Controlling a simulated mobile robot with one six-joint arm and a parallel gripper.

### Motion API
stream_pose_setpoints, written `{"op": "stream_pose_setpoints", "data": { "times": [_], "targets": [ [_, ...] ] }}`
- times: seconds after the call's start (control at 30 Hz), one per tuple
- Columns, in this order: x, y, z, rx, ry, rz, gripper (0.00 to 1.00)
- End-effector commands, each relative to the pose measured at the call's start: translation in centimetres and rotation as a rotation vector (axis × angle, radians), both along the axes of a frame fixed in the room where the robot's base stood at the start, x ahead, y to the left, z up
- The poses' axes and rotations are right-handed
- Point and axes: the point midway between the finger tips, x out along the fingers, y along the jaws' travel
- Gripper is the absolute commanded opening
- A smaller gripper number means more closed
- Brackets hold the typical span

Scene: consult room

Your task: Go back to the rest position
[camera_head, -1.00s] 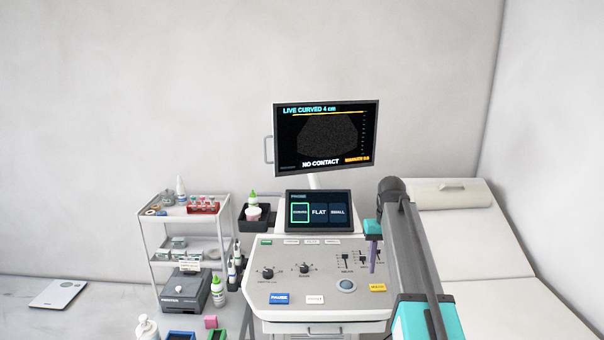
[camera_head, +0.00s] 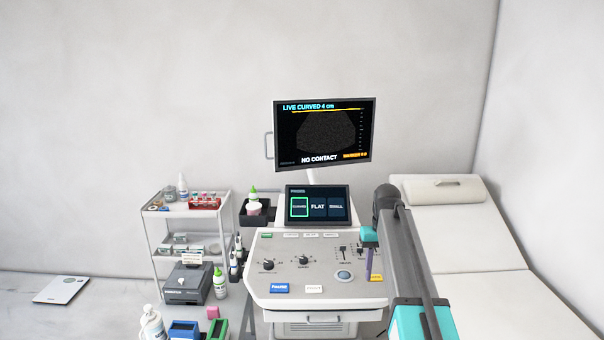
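My arm reaches in from the lower right, with a dark grey link and teal parts. My gripper (camera_head: 369,265) is at its far end, a teal block with a thin purple-grey finger part pointing down. It shows in front of the right side of the ultrasound console panel (camera_head: 262,290), near the sliders and the yellow button (camera_head: 376,278). No held object shows. The gripper is too small and edge-on to tell whether it is open. I cannot tell whether it touches the panel.
The monitor (camera_head: 325,135) reads "NO CONTACT", above a small touchscreen (camera_head: 318,206). An exam bed (camera_head: 478,305) stands right, behind my arm. A white trolley (camera_head: 151,245) with bottles and vials stands left. A printer-like box (camera_head: 188,282), bottles and bins crowd the lower left. A scale (camera_head: 62,289) lies on the floor.

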Motion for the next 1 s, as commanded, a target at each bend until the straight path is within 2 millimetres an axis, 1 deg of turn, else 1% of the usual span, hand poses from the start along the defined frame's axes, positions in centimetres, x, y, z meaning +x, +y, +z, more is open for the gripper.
{"op": "stream_pose_setpoints", "data": {
  "times": [0.27,0.37,0.47,0.5,0.67,0.7,0.87,1.0],
  "targets": [
    [-0.8,0.6,-4.3,0.005,0.055,0.007,0.39],
    [-1.5,0.9,-6.5,0.007,0.082,0.011,0.39],
    [-2.6,1.3,-9.4,0.009,0.12,0.015,0.39],
    [-3.2,1.5,-10.7,0.011,0.138,0.017,0.39],
    [-5.7,2.2,-15.9,0.016,0.206,0.024,0.39],
    [-6.4,2.4,-17.2,0.017,0.222,0.026,0.39],
    [-9.3,3.0,-22.0,0.02,0.279,0.033,0.39],
    [-12.1,3.6,-26.0,0.022,0.326,0.038,0.39]
  ]
}}
